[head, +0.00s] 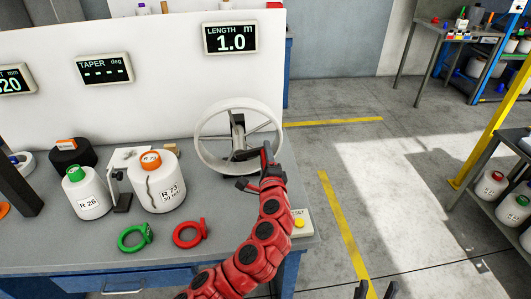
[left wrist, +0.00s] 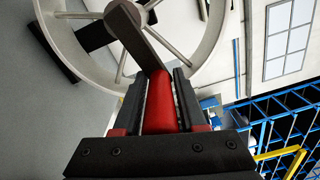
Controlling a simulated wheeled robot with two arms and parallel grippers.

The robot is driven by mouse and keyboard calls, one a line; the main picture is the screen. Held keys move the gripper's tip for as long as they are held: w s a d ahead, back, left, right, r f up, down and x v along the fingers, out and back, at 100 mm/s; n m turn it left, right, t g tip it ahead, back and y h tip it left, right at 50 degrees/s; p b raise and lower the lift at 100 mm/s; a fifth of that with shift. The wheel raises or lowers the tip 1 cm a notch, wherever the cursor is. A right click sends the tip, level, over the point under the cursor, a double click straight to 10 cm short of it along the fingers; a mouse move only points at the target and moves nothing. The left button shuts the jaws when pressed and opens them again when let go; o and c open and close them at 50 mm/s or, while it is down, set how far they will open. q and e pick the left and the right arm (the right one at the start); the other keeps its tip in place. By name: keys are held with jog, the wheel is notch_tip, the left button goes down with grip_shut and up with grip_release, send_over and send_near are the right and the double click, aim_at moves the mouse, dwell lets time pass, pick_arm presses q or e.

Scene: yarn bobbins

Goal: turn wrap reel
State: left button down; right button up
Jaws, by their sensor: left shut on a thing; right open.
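The wrap reel (head: 203,152), a large pale spoked wheel, stands upright on a dark stand at the right end of the grey bench. It also shows in the left wrist view (left wrist: 62,55). A dark crank arm (left wrist: 135,33) joins its hub to a red handle (left wrist: 159,103). My left gripper (head: 261,178) is shut on the red handle, which sits between its two fingers (left wrist: 160,100). In the head view the gripper mostly hides the handle. My right gripper (head: 375,291) shows only dark fingertips at the bottom edge, apart and empty. The length display (head: 231,38) reads 1.0 m.
Bobbins R 26 (head: 90,195) and R 73 (head: 158,183) stand on the bench left of the reel. A green ring (head: 134,238) and a red ring (head: 189,235) lie in front. A yellow-button reset box (head: 299,222) sits at the right edge. Floor beyond is open.

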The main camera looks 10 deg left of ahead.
pick_arm(q)
jog(key=shift+a+r, duration=0.1)
jog(key=shift+r, duration=0.15)
jog(key=c, duration=0.9)
grip_release()
jog(key=o, duration=0.3)
jog(key=shift+f, duration=0.1)
jog(key=shift+f, duration=0.1)
jog(key=shift+s, duration=0.25)
jog(key=b+v, duration=0.2)
jog(key=v, duration=1.5)
